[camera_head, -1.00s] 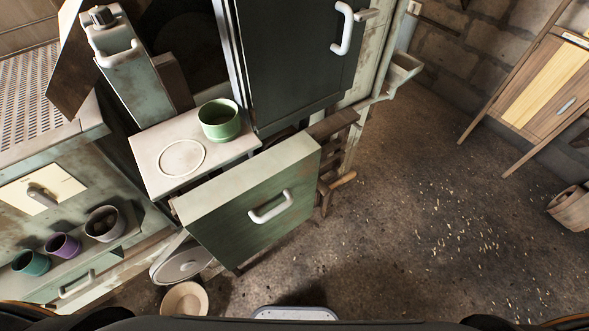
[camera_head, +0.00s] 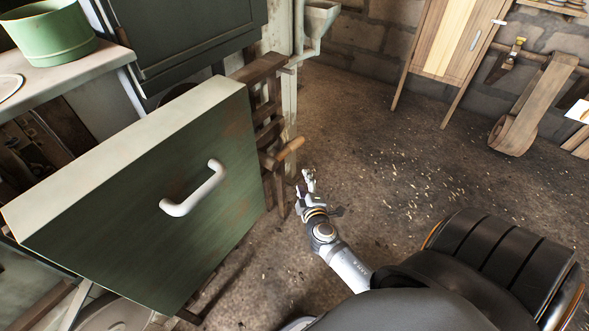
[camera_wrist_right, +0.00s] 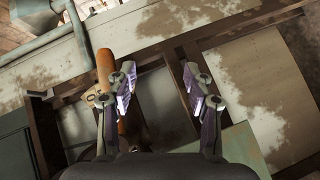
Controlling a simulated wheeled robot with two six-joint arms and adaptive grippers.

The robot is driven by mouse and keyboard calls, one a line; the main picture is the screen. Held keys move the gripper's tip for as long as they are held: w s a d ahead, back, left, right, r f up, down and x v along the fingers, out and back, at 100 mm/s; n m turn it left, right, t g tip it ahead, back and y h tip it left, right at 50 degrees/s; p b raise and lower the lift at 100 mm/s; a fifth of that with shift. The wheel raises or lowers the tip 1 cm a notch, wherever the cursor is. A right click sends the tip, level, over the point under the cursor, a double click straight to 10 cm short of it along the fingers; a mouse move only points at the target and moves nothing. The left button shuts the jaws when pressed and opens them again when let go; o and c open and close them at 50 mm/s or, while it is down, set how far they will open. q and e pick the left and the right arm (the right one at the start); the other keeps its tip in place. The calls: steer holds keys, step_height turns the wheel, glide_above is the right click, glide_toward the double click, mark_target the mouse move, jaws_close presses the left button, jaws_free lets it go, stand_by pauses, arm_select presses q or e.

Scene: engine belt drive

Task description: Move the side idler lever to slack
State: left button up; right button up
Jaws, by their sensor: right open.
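The side idler lever appears to be the short wooden handle (camera_head: 288,152) that sticks out to the right of the dark brown wooden frame (camera_head: 268,125), beside the green drawer front. In the right wrist view a brown wooden handle (camera_wrist_right: 105,68) stands next to the left finger, with part of it hidden behind that finger. My right gripper (camera_head: 307,184) is open and empty, just below and to the right of the handle. It also shows in the wrist view (camera_wrist_right: 164,92), with the frame's bars behind its fingers. My left gripper is in neither current view.
The green drawer front (camera_head: 135,215) with a white handle (camera_head: 193,188) juts out on the left. A green pot (camera_head: 52,32) stands on the shelf above. The concrete floor (camera_head: 400,185) to the right is open, and a wooden cabinet (camera_head: 448,40) stands at the back.

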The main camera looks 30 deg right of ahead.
mark_target(295, 144)
steer(key=w+r+t, duration=0.1)
steer(key=r, duration=0.1)
steer(key=w+d+r+t, duration=0.1)
steer(key=w+r, duration=0.1)
steer(key=r, duration=0.1)
steer(key=w+r+n+h+b, duration=0.1)
steer(key=w+r, duration=0.1)
steer(key=shift+w+d+r+t, duration=0.15)
steer(key=shift+w+r+t, duration=0.05)
steer(key=shift+r+t, duration=0.2)
steer(key=x, duration=0.5)
steer(key=shift+w+d+f, duration=0.2)
steer(key=shift+w, duration=0.1)
arm_select(q)
steer(key=shift+s+d+r, duration=0.1)
steer(key=shift+r, duration=0.55)
steer(key=shift+s+d+r, duration=0.1)
steer(key=shift+r, duration=0.5)
arm_select(e)
jaws_close()
